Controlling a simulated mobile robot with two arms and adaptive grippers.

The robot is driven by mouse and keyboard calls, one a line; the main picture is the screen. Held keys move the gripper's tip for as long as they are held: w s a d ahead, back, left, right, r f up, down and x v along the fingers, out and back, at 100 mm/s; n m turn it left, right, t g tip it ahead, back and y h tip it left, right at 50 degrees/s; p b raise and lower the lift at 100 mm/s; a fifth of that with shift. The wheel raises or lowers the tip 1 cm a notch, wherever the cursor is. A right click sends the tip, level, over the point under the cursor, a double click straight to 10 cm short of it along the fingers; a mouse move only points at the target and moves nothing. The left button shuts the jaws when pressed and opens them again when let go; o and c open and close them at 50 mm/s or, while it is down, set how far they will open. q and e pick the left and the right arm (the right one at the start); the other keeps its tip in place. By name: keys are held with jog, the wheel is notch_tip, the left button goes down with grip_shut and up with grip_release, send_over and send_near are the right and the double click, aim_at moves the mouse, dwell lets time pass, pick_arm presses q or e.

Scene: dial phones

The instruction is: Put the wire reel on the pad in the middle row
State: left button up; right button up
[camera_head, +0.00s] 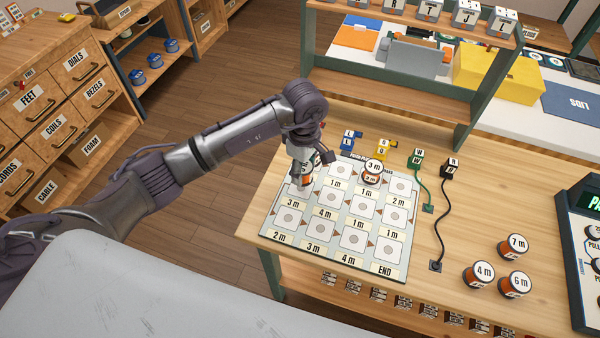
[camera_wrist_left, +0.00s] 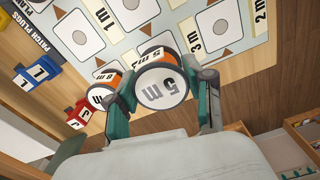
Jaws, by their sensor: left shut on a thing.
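The patch board (camera_head: 337,232) lies on the wooden table, with rows of white square pads and length labels. My left gripper (camera_head: 305,178) is over the board's far left part. It is shut on an orange reel with a white top, marked 5 m in the left wrist view (camera_wrist_left: 162,88). In the head view the gripper mostly hides this reel and the pads under it. I cannot tell whether the reel touches the board. Another reel, marked 3 m (camera_head: 373,168), stands on a top-row pad. The visible middle-row pads (camera_head: 361,207) are bare. My right gripper is not in view.
Reels marked 4 m (camera_head: 478,274), 7 m (camera_head: 513,247) and 6 m (camera_head: 513,284) stand on the table at the right. Blue, yellow, green and black plugs (camera_head: 382,148) stand behind the board. A black cable (camera_head: 444,215) runs right of it. A shelf rises behind.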

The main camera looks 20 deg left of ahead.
pick_arm(q)
jog(key=shift+a+f, duration=0.2)
jog(key=shift+a, duration=0.15)
jog(key=shift+a+f, duration=0.1)
jog(key=shift+f, duration=0.15)
notch_tip(320, 180, down, 3)
jog(key=shift+f+p, duration=0.15)
jog(key=shift+p, duration=0.55)
jog(key=shift+f, duration=0.2)
jog(key=shift+f+b, duration=0.25)
jog(key=shift+b, duration=0.05)
jog(key=o, duration=1.2)
jog(key=shift+r, duration=0.1)
